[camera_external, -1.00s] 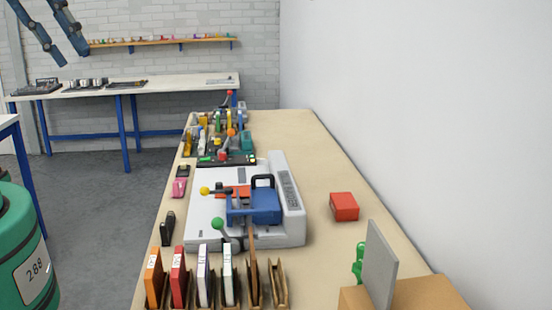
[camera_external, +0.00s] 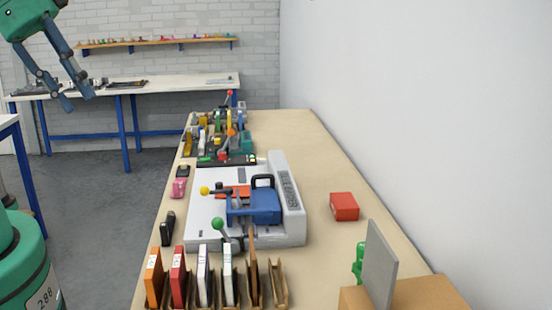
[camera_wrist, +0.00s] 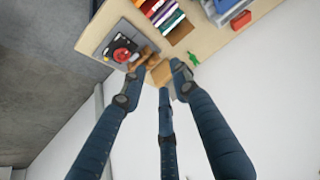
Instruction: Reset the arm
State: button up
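My gripper (camera_external: 78,98) hangs at the upper left in the external view, over the floor and clear of the long bench. Its blue fingers are spread apart with nothing between them. In the wrist view my gripper (camera_wrist: 158,78) also shows its blue fingers apart and empty. The upper arm is out of frame. My green body shows at the lower left of the external view.
A long bench (camera_external: 310,140) holds a grey-white machine (camera_external: 205,222) with a blue block, several upright folders (camera_external: 178,278), a red box (camera_external: 344,206) and a cardboard box (camera_external: 420,293). A white wall stands right. Another table (camera_external: 180,86) and a shelf (camera_external: 150,42) are behind. Grey floor lies left.

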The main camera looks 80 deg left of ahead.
notch_tip(320, 180, down, 3)
jog(key=shift+f+b, duration=0.2)
jog(key=shift+b, duration=1)
